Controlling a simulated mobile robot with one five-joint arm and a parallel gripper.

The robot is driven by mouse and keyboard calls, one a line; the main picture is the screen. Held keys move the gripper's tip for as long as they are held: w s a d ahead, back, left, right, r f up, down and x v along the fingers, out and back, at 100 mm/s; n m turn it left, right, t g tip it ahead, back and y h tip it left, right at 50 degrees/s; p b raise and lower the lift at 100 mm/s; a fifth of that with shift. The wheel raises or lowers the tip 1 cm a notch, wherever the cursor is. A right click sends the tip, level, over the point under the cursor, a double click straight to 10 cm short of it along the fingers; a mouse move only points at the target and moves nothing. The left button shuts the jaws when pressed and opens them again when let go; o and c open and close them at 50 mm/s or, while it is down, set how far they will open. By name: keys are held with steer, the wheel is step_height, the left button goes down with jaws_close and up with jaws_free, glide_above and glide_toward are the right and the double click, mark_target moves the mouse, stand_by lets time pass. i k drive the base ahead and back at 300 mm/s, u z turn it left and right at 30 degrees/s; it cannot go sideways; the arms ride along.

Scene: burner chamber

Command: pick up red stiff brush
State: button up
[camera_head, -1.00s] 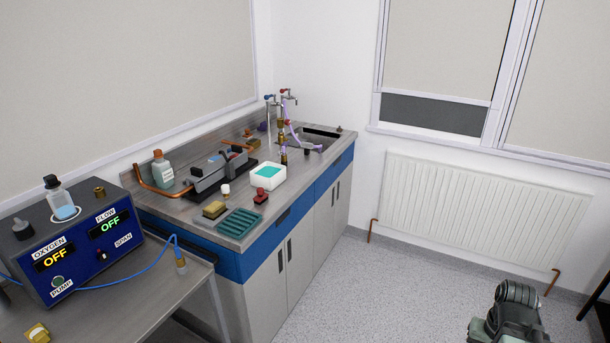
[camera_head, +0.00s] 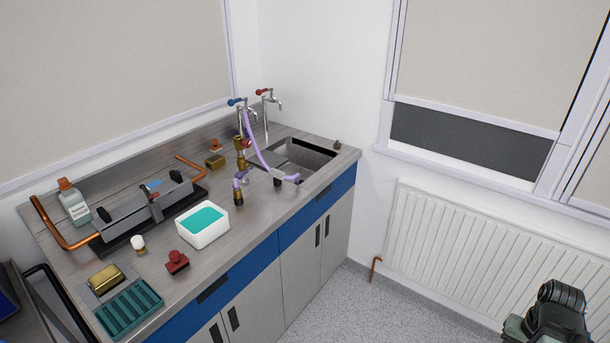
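A small red block-like item with a raised grip (camera_head: 177,262), which looks like the red stiff brush, sits on the steel worktop (camera_head: 225,258) near its front edge. It is right of the green ribbed tray (camera_head: 130,308) and in front of the white tub (camera_head: 203,225) with teal contents. Its bristles cannot be made out. Part of my arm shows at the bottom right, over the floor and well away from the worktop. My gripper's fingers do not show.
A white-capped small bottle (camera_head: 138,245) and a gold-coloured block (camera_head: 105,279) stand close to the red item. A grey clamp rig with copper pipe (camera_head: 60,228) lies behind. A sink (camera_head: 300,155) with taps is at the far end. Floor is open before the cabinets.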

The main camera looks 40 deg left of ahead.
mark_target(178, 262)
steer(key=i, duration=0.55)
steer(key=u, duration=4.15)
steer(key=i, duration=0.55)
